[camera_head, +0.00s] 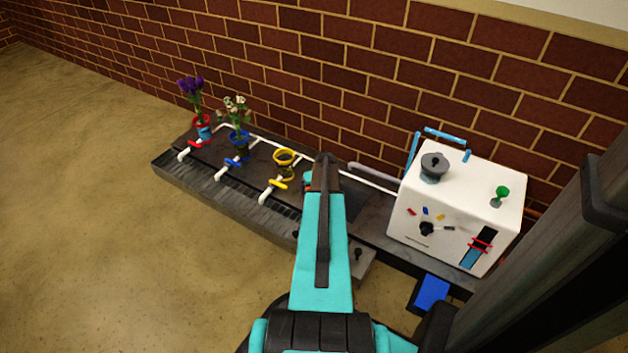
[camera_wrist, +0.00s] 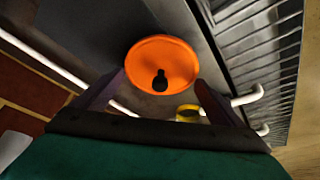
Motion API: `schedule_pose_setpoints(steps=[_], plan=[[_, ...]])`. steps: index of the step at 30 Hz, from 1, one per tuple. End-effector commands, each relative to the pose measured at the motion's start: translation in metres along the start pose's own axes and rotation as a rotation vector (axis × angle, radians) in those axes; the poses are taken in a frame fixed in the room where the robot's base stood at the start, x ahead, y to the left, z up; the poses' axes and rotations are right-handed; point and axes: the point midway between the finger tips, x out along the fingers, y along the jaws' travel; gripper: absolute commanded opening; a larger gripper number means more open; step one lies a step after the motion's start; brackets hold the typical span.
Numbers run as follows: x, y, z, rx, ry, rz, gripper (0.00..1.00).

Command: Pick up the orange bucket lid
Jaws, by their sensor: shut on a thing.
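The orange bucket lid (camera_wrist: 160,52) is a round orange disc with a black knob (camera_wrist: 159,80) near its lower edge. In the wrist view it sits between the two fingertips of my gripper (camera_wrist: 162,77), which is shut on it. I cannot tell how far the lid is above the dark surface. No orange bucket body is clearly visible.
A white machine (camera_head: 410,215) stands at right, before the brick wall (camera_head: 330,60).

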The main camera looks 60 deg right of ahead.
Motion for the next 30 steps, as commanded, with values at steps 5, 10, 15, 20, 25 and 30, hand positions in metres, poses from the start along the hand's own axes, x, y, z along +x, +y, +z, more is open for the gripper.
schedule_pose_setpoints(steps=[5, 10, 15, 20, 25, 30], plan=[[-0.018, 0.003, 0.028, 0.0, -0.001, 0.0, 0.7], [-0.027, 0.006, 0.046, 0.001, 0.0, 0.0, 0.7], [-0.033, 0.008, 0.059, 0.0, 0.0, 0.0, 0.7], [-0.034, 0.009, 0.064, 0.0, 0.0, 0.0, 0.7], [-0.034, 0.009, 0.064, 0.0, 0.001, 0.0, 0.7], [-0.034, 0.009, 0.064, 0.0, 0.0, 0.0, 0.7]])
